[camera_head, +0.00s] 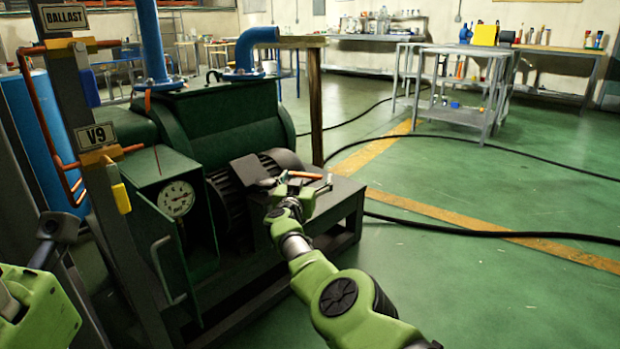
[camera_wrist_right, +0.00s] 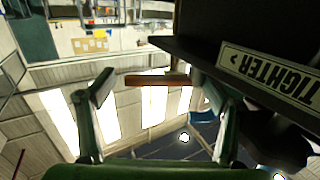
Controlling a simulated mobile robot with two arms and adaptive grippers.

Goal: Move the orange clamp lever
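The orange clamp lever (camera_head: 305,174) shows as a short bar at my right gripper (camera_head: 303,184), near the right end of the green pump. In the right wrist view the lever (camera_wrist_right: 150,80) lies crosswise between the fingertips of my right gripper (camera_wrist_right: 147,83). The fingers are spread apart. The lever's right end is close to the right finger; I cannot tell whether they touch. A gap shows between its left end and the left finger. Green parts of my left arm show at the lower left, but its fingers do not.
A sign reading "TIGHTER" (camera_wrist_right: 270,75) is upside down on a dark plate beside the right finger. A gauge (camera_head: 176,198) and a V9 post (camera_head: 97,136) stand left of the motor. A dark hose (camera_head: 500,234) crosses the open green floor. A grey cart (camera_head: 465,114) stands farther back.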

